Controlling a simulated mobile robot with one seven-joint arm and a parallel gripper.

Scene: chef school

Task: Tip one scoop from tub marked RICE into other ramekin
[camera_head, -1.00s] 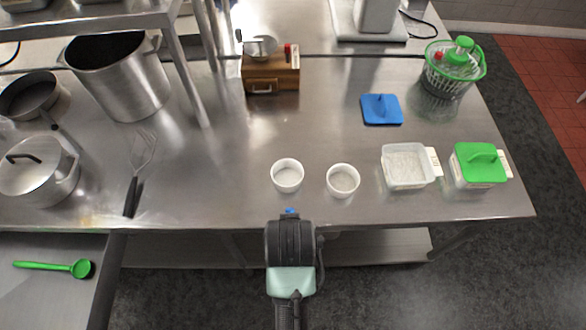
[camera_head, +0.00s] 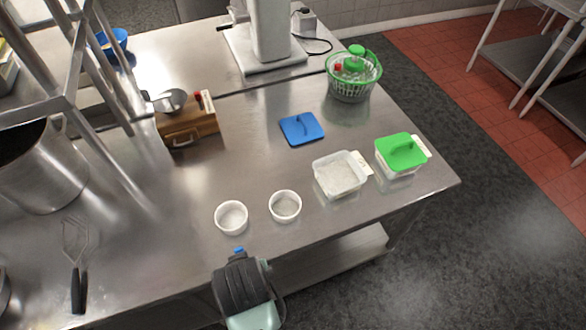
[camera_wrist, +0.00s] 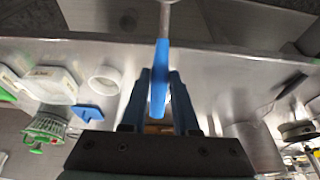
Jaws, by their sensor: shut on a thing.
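My gripper (camera_head: 240,254) is in front of the counter's near edge, close to the left ramekin. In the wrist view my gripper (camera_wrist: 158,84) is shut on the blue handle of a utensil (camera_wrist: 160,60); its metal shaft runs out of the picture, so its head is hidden. Two white ramekins stand on the counter, the left ramekin (camera_head: 231,217) and the right ramekin (camera_head: 285,205); I cannot tell whether they hold anything. An open tub (camera_head: 340,175) with whitish contents stands right of them. A tub with a green lid (camera_head: 400,153) stands farther right. Their labels are unreadable here.
A blue lid (camera_head: 302,128) lies behind the open tub. A shelf frame rises at left. The counter between ramekins and box is clear.

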